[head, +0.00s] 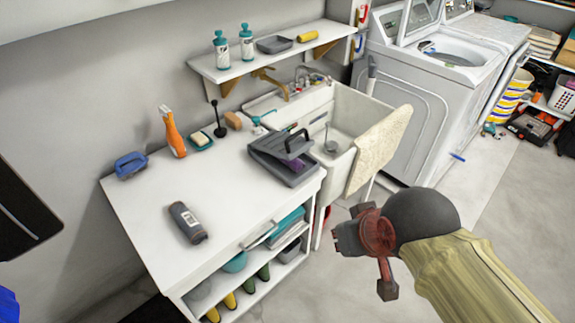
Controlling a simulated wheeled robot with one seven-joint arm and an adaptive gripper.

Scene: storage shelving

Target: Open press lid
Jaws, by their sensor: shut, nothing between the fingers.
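A dark grey press (291,178) sits near the right end of the white counter, beside the sink. Its lid (278,150) is tilted, with a gap below it on the right side, and carries a black handle (296,138). Something purple (294,164) shows in the gap. My gripper (345,239) is at the lower right, in front of the sink and to the right of the counter. It is shut and empty, apart from the press. Its fingertips are small and dark in this view.
The white counter (140,210) holds a dark bottle (188,223), an orange spray bottle (173,132) and a blue brush (131,165). A sink (352,105) with a cream cloth (380,148) stands behind my gripper. A shelf (262,62) hangs above.

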